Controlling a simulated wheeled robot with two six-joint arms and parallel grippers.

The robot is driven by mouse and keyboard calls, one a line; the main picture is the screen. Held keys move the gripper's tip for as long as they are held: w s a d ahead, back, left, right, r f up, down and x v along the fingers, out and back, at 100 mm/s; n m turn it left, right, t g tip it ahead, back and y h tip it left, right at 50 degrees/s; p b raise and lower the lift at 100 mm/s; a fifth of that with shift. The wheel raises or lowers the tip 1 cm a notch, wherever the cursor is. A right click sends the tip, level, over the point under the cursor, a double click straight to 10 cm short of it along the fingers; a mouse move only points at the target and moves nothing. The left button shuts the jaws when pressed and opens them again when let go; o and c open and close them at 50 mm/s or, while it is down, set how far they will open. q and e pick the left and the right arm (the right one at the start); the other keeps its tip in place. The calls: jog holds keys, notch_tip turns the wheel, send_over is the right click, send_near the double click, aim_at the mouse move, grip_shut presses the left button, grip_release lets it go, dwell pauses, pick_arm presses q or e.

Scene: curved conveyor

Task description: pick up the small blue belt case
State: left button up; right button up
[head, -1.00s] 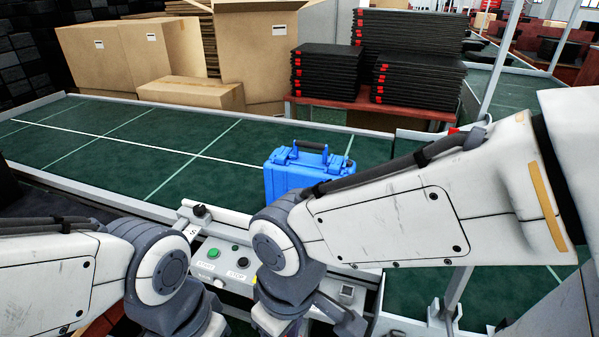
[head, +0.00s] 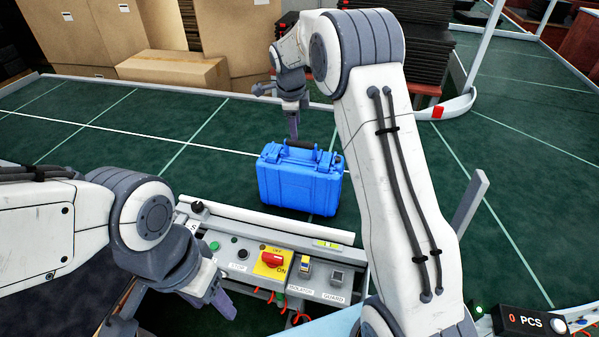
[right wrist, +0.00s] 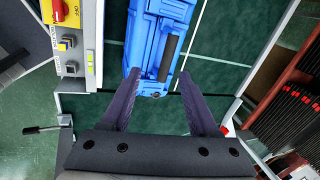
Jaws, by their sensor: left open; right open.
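The small blue belt case (head: 299,187) stands on the green conveyor belt (head: 110,128), just behind the control panel. Its dark handle (head: 300,144) is on top; the case and handle also show in the right wrist view (right wrist: 153,50). My right gripper (head: 293,136) points down by the handle at the far side of the case. In the right wrist view, my right gripper's fingers (right wrist: 160,75) are spread apart, with the near end of the case between and ahead of their tips. Contact cannot be told. My left gripper (head: 228,304) is low in front of the panel, open and empty.
The control panel (head: 265,262) with buttons and a red-and-yellow switch stands before the belt. Cardboard boxes (head: 172,69) stand behind it. Black stacked trays (head: 430,62) are partly hidden by my right arm. The belt left of the case is clear.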

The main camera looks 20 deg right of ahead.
aim_at(300, 142)
jog(key=shift+m, duration=0.7)
jog(key=p+x, duration=0.1)
jog(key=x, duration=0.2)
jog(key=d+p+x, duration=0.1)
jog(key=p+x, duration=0.1)
jog(key=x, duration=0.2)
jog(key=w+p+x, duration=0.1)
jog(key=p+x, duration=0.1)
jog(key=x, duration=0.1)
jog(key=shift+d, duration=0.15)
jog(key=shift+w+f, duration=0.15)
jog(key=shift+f, duration=0.2)
grip_shut()
jog(key=shift+w+r, duration=0.1)
jog(key=shift+r, duration=0.1)
